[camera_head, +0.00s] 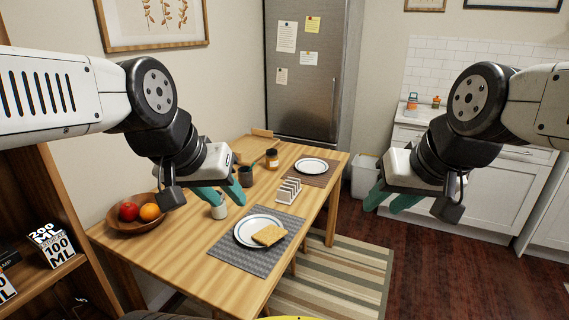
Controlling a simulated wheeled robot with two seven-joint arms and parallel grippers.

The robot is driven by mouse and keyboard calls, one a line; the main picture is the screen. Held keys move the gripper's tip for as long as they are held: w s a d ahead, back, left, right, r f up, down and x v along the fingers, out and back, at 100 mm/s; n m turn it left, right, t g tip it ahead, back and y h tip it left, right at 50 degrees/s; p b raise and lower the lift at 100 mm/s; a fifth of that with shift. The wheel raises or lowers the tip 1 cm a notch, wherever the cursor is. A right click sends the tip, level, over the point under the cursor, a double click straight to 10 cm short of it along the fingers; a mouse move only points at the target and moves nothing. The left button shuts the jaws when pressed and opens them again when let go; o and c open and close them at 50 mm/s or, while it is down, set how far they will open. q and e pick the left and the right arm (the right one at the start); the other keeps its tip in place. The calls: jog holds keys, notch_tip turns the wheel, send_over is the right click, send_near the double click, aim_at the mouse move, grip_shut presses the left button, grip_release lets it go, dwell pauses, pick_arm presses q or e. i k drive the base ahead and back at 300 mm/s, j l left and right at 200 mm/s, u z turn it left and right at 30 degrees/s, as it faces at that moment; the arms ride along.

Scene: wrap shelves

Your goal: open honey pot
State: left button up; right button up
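A small amber jar with an orange-brown lid (272,158), which looks like the honey pot, stands upright toward the far end of the wooden table (180,248). Its lid looks to be on. My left gripper (229,203) is over the left part of the table, nearer to me than the jar and apart from it. Its teal fingers are spread and nothing shows between them. My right gripper (382,209) is right of the table, above the floor, with its teal fingers apart and empty.
A white cup (219,212) stands just below my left fingertips. A dark mug (246,176), a toast rack (289,191), a plate with toast (251,231), an empty plate (311,166) and a fruit bowl (121,225) are on the table. A fridge stands behind.

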aim_at(271, 162)
jog(key=i+l+u, duration=0.15)
jog(key=l, duration=0.25)
jog(key=i+l+u, duration=0.15)
jog(key=l, duration=0.3)
jog(key=l+u, duration=0.1)
jog(key=l, duration=0.3)
jog(key=i+l+u, duration=0.15)
jog(key=l, duration=0.3)
jog(key=i+l+u, duration=0.2)
jog(key=i+l, duration=0.15)
jog(key=i+l+u, duration=0.25)
jog(key=l, duration=0.3)
jog(key=i+u, duration=0.2)
jog(key=i, duration=0.5)
